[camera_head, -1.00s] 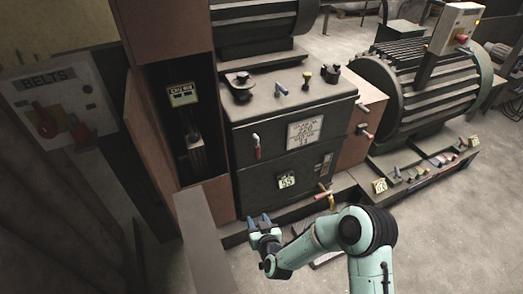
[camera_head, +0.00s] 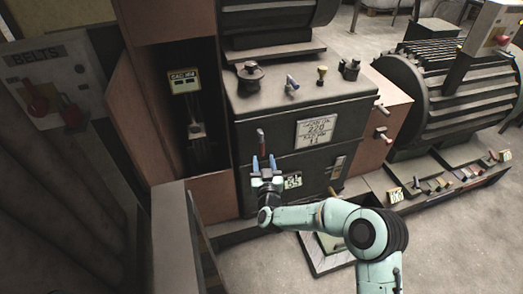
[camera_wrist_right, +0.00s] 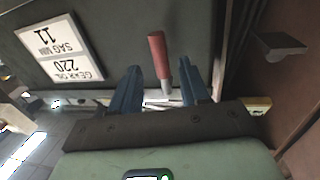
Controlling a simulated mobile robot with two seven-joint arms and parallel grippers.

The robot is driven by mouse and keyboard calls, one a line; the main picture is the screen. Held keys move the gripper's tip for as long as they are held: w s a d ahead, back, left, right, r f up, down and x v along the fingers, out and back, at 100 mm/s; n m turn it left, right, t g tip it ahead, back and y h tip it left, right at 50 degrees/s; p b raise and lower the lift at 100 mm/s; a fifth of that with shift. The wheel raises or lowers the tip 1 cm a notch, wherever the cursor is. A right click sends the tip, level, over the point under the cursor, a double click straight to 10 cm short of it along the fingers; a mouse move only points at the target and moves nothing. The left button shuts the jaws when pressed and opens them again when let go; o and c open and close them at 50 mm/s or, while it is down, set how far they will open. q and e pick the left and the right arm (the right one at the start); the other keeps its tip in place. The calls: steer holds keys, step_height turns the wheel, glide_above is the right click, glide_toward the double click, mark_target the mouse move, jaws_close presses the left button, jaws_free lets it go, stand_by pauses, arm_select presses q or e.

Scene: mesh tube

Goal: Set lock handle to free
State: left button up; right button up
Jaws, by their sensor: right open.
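The lock handle is most likely the short red handle (camera_head: 261,138) on the front face of the dark machine box. It hangs from a pivot at the top left of that face. In the right wrist view the red handle (camera_wrist_right: 158,54) shows with a pale metal end, between and just beyond the fingertips. My right gripper (camera_head: 264,162) is open, with its blue fingers just below the handle in the head view. The fingers also show in the right wrist view (camera_wrist_right: 160,80), one on each side of the handle. I cannot tell whether they touch it. My left gripper is not in view.
Knobs (camera_head: 250,71) stand on the box top. A metal rail (camera_head: 172,215) runs at the lower left.

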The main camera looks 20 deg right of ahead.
mark_target(262, 152)
steer(key=w, duration=0.3)
steer(key=w+d+b, duration=0.1)
steer(key=w, duration=0.1)
steer(key=shift+w+f, duration=0.1)
steer(key=shift+w, duration=0.15)
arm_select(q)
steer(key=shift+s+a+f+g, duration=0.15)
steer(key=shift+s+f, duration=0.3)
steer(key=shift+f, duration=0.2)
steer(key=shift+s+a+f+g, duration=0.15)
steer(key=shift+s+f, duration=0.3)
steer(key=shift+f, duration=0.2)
arm_select(e)
steer(key=shift+w+d, duration=0.1)
steer(key=shift+w, duration=0.45)
steer(key=shift+c, duration=0.3)
jaws_close()
